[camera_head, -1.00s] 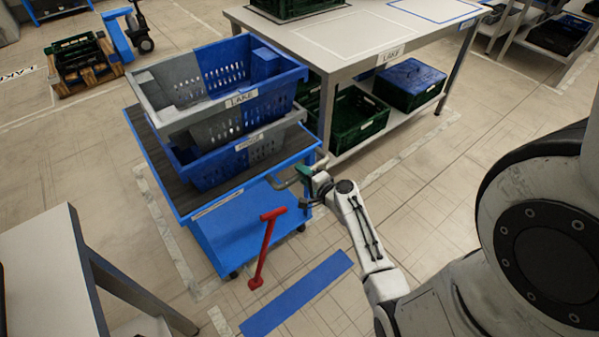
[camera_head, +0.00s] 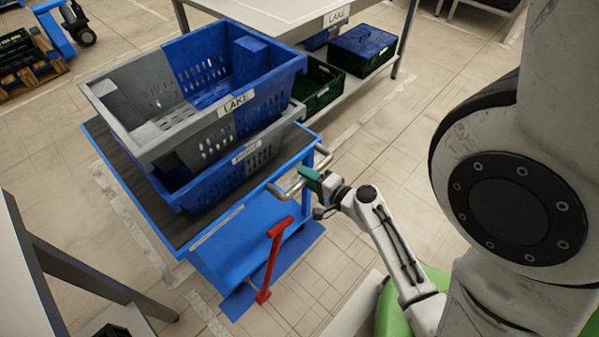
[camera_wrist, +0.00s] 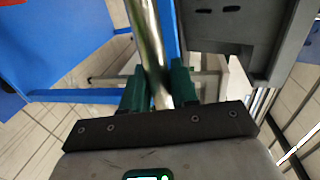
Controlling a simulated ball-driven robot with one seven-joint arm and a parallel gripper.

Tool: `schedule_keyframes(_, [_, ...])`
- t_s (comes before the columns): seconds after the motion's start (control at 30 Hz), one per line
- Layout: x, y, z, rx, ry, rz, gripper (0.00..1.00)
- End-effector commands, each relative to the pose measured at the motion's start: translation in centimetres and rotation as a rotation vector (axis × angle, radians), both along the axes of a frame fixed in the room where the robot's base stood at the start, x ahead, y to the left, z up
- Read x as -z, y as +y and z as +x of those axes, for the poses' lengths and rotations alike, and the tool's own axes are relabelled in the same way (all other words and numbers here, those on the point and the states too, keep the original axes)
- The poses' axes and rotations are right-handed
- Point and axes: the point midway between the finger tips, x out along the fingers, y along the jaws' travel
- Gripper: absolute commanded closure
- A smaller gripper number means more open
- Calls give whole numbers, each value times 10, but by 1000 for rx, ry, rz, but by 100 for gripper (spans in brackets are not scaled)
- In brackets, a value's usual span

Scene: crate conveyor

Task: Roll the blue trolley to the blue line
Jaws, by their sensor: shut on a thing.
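The blue trolley (camera_head: 240,245) stands in the middle of the head view with two stacked blue-and-grey crates (camera_head: 205,120) on its dark deck. The upper crate carries a LAKE label. My gripper (camera_head: 304,184) is at the trolley's metal push handle (camera_head: 287,190). In the wrist view, the green fingers of my gripper (camera_wrist: 160,88) are shut around the metal bar (camera_wrist: 147,45). The blue line (camera_head: 305,240) is on the floor under the trolley's near end. It shows on both sides of the red lever (camera_head: 272,258), and the trolley hides part of it.
A table with a LAKE label (camera_head: 337,16) stands behind the trolley, with green crates (camera_head: 320,85) and a blue-topped crate (camera_head: 362,45) on its lower shelf. Another table (camera_head: 22,275) is at the left edge. The floor to the right of the trolley (camera_head: 400,160) is clear.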

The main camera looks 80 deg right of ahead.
Motion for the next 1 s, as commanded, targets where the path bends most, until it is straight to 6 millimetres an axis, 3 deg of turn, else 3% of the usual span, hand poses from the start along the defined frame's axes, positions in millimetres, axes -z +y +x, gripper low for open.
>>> schedule_keyframes(0.43, [1, 3, -4, 0, 3, 2, 100])
schedule_keyframes(0.47, [1, 3, -4, 0, 3, 2, 71])
schedule_keyframes(0.63, [1, 2, -4, 0, 2, 1, 55])
schedule_keyframes(1.0, [0, 7, -11, 1, 1, 2, 54])
